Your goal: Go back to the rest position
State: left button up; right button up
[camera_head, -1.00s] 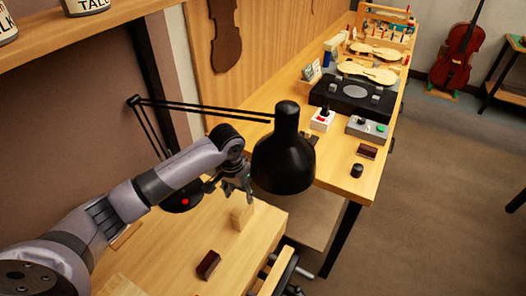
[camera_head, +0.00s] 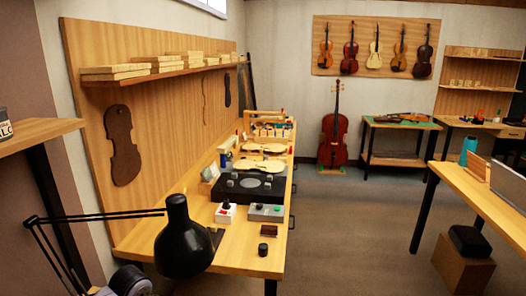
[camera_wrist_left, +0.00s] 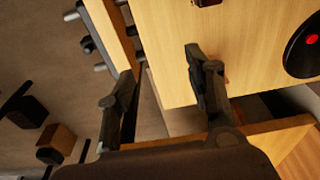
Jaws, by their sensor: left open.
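My left gripper (camera_wrist_left: 158,68) shows in the left wrist view with its two fingers apart and nothing between them. It hangs over the edge of a light wooden bench (camera_wrist_left: 250,45), with floor visible below. In the head view only a grey part of my left arm shows at the bottom left; the left gripper is out of that picture. My right gripper is not in view.
A black desk lamp (camera_head: 184,240) leans over the near end of the long workbench (camera_head: 150,238). Its bench carries a black fixture (camera_head: 248,188) and violin plates (camera_head: 260,166). Open floor (camera_head: 345,245) lies to the right, before another table (camera_head: 465,190).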

pick_arm(q)
jog(key=s+d+f+m+t+h, duration=0.15)
jog(key=s+d+f, duration=0.35)
jog(key=s+d, duration=0.7)
jog(key=s+a+r+n+y, duration=0.1)
jog(key=s+a, duration=0.2)
jog(key=s, duration=0.4)
jog(key=s+a+r, duration=0.2)
jog(key=s+a, duration=0.1)
jog(key=s, duration=0.4)
notch_tip(320, 180, down, 29)
jog(key=s+b, duration=0.2)
jog(key=b, duration=0.1)
jog(key=s+a+f+g+b, duration=0.2)
jog(key=s+a+f+b, duration=0.1)
jog(key=s+f, duration=1.3)
notch_tip(320, 180, down, 4)
jog(key=shift+s+r+y, duration=0.1)
jog(key=shift+s+y, duration=0.25)
jog(key=shift+s, duration=0.05)
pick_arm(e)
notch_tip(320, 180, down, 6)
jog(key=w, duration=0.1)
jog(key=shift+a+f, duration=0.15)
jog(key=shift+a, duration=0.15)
